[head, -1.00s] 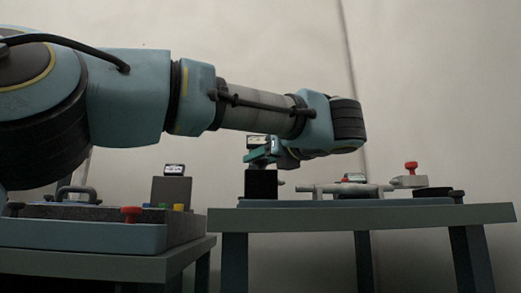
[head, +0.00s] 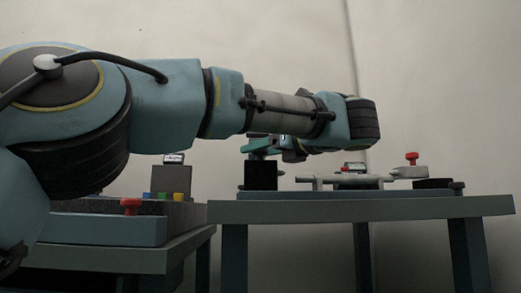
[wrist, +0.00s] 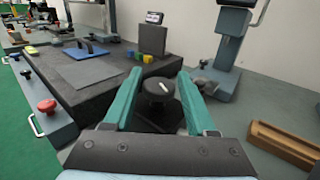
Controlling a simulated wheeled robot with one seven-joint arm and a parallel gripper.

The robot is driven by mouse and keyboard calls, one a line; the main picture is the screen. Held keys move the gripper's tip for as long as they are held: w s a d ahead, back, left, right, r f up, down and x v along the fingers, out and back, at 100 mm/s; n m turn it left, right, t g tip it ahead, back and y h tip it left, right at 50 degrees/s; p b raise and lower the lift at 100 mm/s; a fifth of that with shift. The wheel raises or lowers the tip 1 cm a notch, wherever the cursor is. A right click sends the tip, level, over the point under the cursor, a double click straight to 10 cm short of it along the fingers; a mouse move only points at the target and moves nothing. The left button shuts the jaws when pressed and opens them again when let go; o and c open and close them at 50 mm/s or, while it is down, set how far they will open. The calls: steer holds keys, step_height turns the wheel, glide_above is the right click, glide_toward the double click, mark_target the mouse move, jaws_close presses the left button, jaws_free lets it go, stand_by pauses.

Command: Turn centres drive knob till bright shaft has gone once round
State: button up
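My gripper (head: 265,145) hangs just above a black block (head: 261,176) at the left end of the right-hand table. In the wrist view my gripper (wrist: 161,72) shows two teal fingers apart, one on each side of a round black knob (wrist: 158,94) with a white mark on top. Narrow gaps seem to separate fingers and knob; whether they overlap in height is unclear. A light grey horizontal shaft (head: 330,181) lies right of the block. Which part is the bright shaft is not certain.
The right-hand table (head: 350,209) also carries a grey piece with a red knob (head: 412,158) and a dark flat part (head: 433,183). A wooden tray (wrist: 284,146) lies right in the wrist view.

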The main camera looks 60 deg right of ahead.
steer(key=shift+o, duration=1.3)
steer(key=shift+r, duration=0.1)
steer(key=p+v, duration=0.2)
steer(key=v, duration=0.9)
steer(key=shift+w+r, duration=0.1)
